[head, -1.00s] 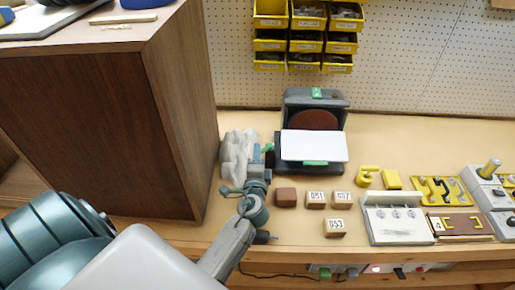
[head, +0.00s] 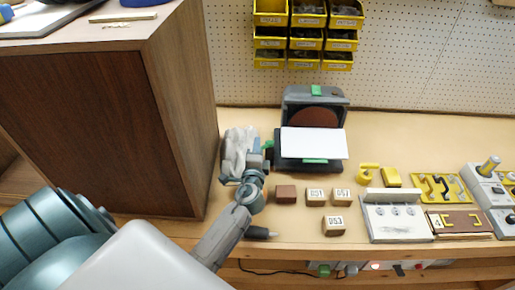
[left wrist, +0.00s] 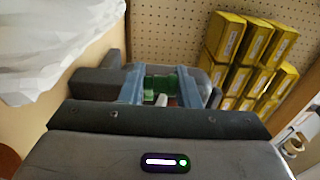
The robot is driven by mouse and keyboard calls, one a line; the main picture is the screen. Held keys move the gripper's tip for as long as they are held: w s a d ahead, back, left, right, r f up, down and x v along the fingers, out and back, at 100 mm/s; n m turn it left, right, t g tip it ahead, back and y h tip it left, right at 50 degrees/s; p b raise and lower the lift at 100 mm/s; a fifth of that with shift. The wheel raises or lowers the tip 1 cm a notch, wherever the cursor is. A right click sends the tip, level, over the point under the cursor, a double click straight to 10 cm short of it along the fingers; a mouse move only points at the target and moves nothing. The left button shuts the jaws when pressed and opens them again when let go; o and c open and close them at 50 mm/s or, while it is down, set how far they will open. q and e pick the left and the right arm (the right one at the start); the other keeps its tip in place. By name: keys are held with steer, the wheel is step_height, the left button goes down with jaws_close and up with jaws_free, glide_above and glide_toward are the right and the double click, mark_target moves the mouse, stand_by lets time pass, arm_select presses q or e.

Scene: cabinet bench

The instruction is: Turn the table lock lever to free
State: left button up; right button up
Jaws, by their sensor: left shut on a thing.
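A dark grey disc sander (head: 283,120) with a reddish-brown disc stands at the back of the bench. A small green piece (head: 267,148), which looks like the lock lever, shows at the left side of the sander. My left gripper (head: 256,160) is at that side, its jaws shut on the lever. In the left wrist view the green lever (left wrist: 160,88) lies between the two bluish fingers, partly hidden behind the gripper body. The exact turn of the lever cannot be told. My right gripper is not in view.
A crumpled pale bag (head: 237,143) lies close left of my gripper, beside a tall brown cabinet (head: 110,120). A white sheet (head: 313,143) covers part of the sander's front. Several numbered blocks (head: 333,225) stand in front. Yellow bins (head: 305,37) hang behind.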

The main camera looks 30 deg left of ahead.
arm_select(q)
steer(key=shift+w+a+r+m+t+h, duration=0.2)
steer(key=shift+r+m+t+h, duration=0.15)
steer(key=shift+h, duration=0.2)
steer(key=shift+w+a+r+m+t+h, duration=0.15)
steer(key=shift+m+t+h, duration=0.1)
steer(key=shift+m+h, duration=0.25)
steer(key=o, duration=0.8)
steer(key=shift+s, duration=0.1)
steer(key=shift+f, duration=0.15)
steer(key=shift+s, duration=0.15)
steer(key=shift+s+d+f, duration=0.1)
steer(key=shift+s, duration=0.1)
steer(key=b+v, duration=0.2)
steer(key=v, duration=0.7)
steer(key=shift+b, duration=0.3)
steer(key=shift+s+d, duration=0.25)
steer(key=shift+s, duration=0.35)
